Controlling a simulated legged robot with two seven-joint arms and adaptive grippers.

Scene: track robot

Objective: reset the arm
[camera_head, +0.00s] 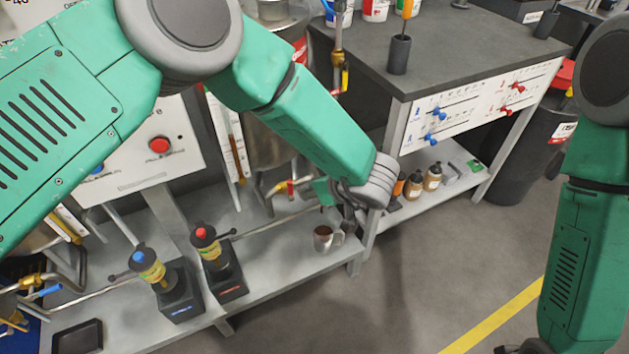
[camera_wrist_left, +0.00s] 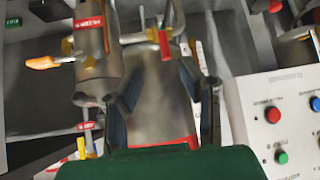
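My left arm reaches in from the left in the head view. Its gripper (camera_head: 346,208) is partly hidden by its own wrist, close above a metal mug (camera_head: 323,238) on the low grey shelf. In the left wrist view the left gripper's fingers (camera_wrist_left: 162,90) are spread, with no held object visible between them. A metal tank and pipework show beyond them. My right arm hangs at the right edge of the head view. Its gripper (camera_head: 524,348) is cut off by the bottom edge, so its opening is hidden.
Two bottles with a blue cap (camera_head: 149,266) and a red cap (camera_head: 207,243) stand in black holders on the shelf. A dark-topped workbench (camera_head: 450,55) stands behind. A red button (camera_head: 159,145) is on a panel. The floor (camera_head: 420,265) at lower right is clear.

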